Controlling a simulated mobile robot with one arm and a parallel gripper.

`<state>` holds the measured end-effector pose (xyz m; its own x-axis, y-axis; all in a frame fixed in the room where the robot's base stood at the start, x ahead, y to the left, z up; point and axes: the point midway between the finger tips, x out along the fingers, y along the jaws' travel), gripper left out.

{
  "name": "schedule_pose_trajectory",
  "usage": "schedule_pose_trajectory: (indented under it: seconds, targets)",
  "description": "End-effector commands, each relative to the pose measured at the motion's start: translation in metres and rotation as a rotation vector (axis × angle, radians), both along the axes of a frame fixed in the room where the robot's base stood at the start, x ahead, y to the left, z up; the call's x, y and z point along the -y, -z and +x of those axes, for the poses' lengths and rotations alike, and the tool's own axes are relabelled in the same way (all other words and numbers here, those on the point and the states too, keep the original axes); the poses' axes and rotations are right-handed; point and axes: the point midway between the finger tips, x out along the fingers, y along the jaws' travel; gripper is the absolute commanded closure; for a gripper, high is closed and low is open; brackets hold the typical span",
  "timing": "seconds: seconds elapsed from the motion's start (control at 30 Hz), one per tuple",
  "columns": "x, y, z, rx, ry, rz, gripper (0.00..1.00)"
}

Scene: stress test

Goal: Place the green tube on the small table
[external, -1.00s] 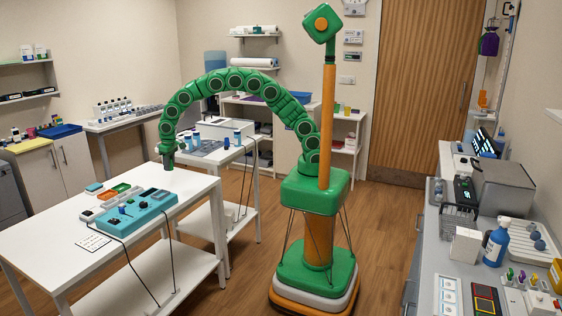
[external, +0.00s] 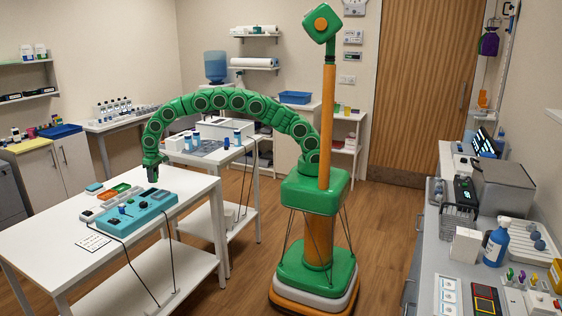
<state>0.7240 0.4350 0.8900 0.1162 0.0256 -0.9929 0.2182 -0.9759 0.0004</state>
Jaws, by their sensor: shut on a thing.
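My gripper (external: 152,177) points down at the end of my green arm, just above the far part of the white table (external: 60,228) at left. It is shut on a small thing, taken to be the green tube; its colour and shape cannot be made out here. I cannot tell whether that thing touches the tabletop. A second, smaller white table (external: 222,158) stands behind, with a grey mat, a white box and several blue-capped bottles. I cannot tell which of the two the task means by the small table.
A grey counter (external: 425,290) stands at right.

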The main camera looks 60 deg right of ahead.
Motion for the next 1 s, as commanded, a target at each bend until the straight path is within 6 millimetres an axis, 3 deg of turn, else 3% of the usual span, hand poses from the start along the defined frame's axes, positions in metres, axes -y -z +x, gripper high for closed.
schedule_pose_trajectory:
  seconds: [0.23,0.57,0.8,1.0]
  targets:
    - [-0.007,0.016,0.012,0.001,0.000,0.001,0.94]
    - [-0.011,0.025,0.018,0.002,0.000,0.000,0.94]
    - [-0.011,0.053,0.017,-0.001,0.000,0.000,0.94]
    - [-0.011,0.054,0.018,0.002,0.000,0.000,0.94]
